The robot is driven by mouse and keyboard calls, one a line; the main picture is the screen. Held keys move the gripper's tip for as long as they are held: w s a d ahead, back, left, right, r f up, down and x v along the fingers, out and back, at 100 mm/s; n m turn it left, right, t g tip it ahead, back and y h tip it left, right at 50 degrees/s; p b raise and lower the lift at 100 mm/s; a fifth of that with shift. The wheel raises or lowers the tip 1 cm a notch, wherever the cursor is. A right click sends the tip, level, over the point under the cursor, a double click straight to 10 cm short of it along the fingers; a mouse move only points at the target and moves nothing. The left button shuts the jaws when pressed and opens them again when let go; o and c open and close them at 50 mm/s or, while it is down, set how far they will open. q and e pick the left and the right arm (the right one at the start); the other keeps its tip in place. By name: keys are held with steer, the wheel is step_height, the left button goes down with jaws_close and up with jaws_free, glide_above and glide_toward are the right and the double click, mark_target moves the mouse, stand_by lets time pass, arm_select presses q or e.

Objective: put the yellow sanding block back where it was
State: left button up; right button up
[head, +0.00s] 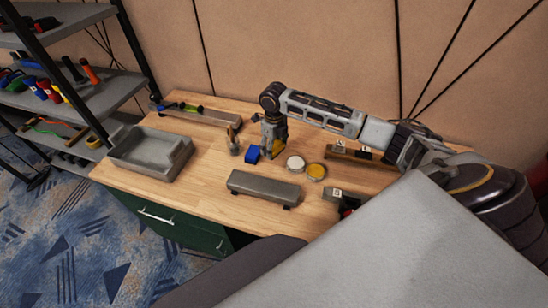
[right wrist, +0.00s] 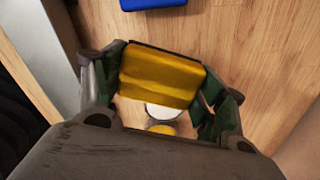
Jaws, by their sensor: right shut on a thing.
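The yellow sanding block (right wrist: 160,77) is between the green-padded fingers of my right gripper (right wrist: 163,92) in the right wrist view. The gripper is shut on it. In the head view my right gripper (head: 272,151) points down over the rear middle of the wooden table, and a bit of the yellow block (head: 279,147) shows at its fingers. Whether the block touches the table I cannot tell. A blue block (head: 252,154) lies just left of the gripper; its edge also shows in the right wrist view (right wrist: 152,3). My left gripper is not in view.
A white-topped tin (head: 295,163) and a yellow-topped tin (head: 316,171) stand right of the gripper. A small pot with a brush (head: 234,146) stands left. A long grey block (head: 264,188) lies in front. A grey tray (head: 130,159) occupies the table's left end.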

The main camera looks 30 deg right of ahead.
mark_target(274, 162)
steer(key=shift+f, duration=1.35)
steer(key=shift+f, duration=1.9)
steer(key=shift+f, duration=0.1)
steer(key=o, duration=1)
steer(key=shift+c, duration=0.2)
step_height(274, 162, up, 12)
steer(key=shift+r, duration=0.15)
